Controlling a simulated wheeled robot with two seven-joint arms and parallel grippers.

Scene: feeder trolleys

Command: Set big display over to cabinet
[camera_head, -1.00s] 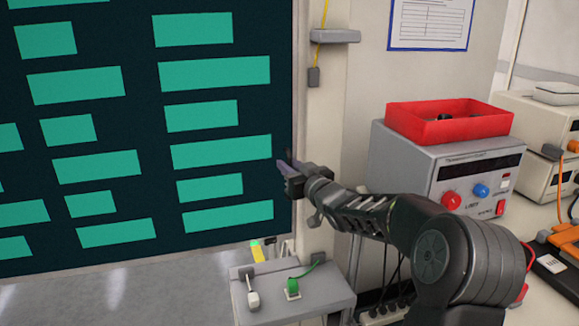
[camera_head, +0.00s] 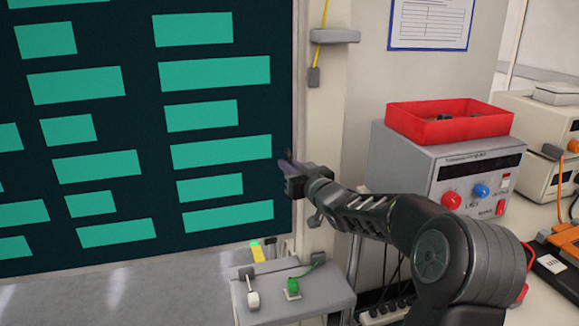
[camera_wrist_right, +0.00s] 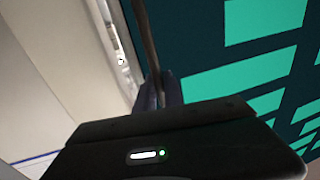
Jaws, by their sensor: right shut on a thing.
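The big display (camera_head: 140,150) fills the left of the head view, a dark panel with several green bars. Its right edge stands in front of a pale post. My right gripper (camera_head: 287,165) is at that edge, shut on the display's rim. In the right wrist view, the fingers (camera_wrist_right: 160,92) close around the thin edge of the display (camera_wrist_right: 210,50), with the dark green face to the right. My left gripper is not in view. I cannot make out a cabinet for certain.
A grey power supply (camera_head: 450,170) with a red tray (camera_head: 448,121) on top stands on the bench at right. A small grey shelf (camera_head: 295,300) with switches sits below the gripper. Shiny floor (camera_head: 130,300) shows under the display.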

